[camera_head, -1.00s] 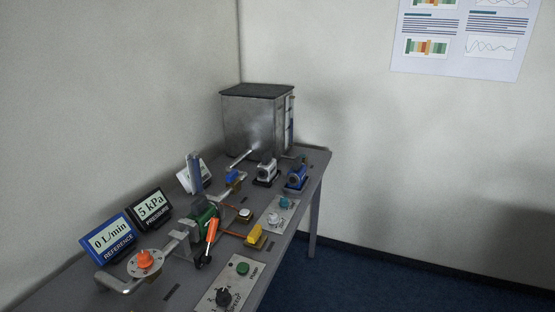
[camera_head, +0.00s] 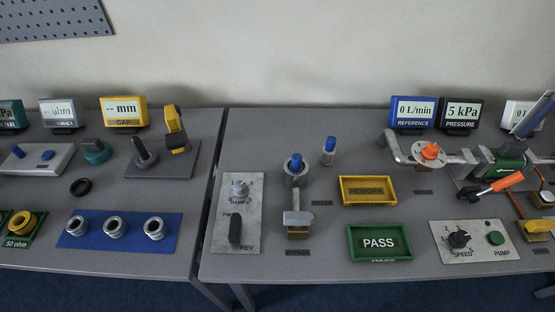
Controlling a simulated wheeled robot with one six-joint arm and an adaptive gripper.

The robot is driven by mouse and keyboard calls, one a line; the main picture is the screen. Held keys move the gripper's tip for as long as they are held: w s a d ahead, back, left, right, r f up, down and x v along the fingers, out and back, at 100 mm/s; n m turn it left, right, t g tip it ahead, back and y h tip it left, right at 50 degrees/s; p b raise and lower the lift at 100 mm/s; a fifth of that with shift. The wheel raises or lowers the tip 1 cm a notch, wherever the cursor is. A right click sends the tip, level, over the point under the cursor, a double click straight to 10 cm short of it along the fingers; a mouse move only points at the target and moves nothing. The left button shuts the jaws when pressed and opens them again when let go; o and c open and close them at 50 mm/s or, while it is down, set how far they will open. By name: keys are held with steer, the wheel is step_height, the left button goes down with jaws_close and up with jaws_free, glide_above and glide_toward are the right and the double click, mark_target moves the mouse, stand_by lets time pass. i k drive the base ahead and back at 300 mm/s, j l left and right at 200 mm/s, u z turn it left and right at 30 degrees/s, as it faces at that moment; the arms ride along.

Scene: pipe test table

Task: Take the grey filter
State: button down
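No part is plainly marked as the grey filter, so I cannot tell which one it is. Grey parts on the right table are a grey cylinder with a blue top (camera_head: 295,171), upright left of the yellow tray, and a smaller grey cylinder with a blue cap (camera_head: 329,151) behind it to the right. A pale grey block on a brass-coloured base (camera_head: 298,222) stands in front of them.
A yellow REWORK tray (camera_head: 368,203) and a green PASS tray (camera_head: 352,254) lie mid-table. The pump (camera_head: 497,166) with orange-handled lever and pipe is at right. A control panel (camera_head: 238,235) is at left. A left table (camera_head: 60,255) adjoins across a narrow gap.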

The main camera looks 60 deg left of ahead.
mark_target(296, 165)
steer(key=u, duration=1.4)
steer(key=k+j+u, duration=0.1)
steer(key=k+j, duration=0.15)
steer(key=j, duration=0.2)
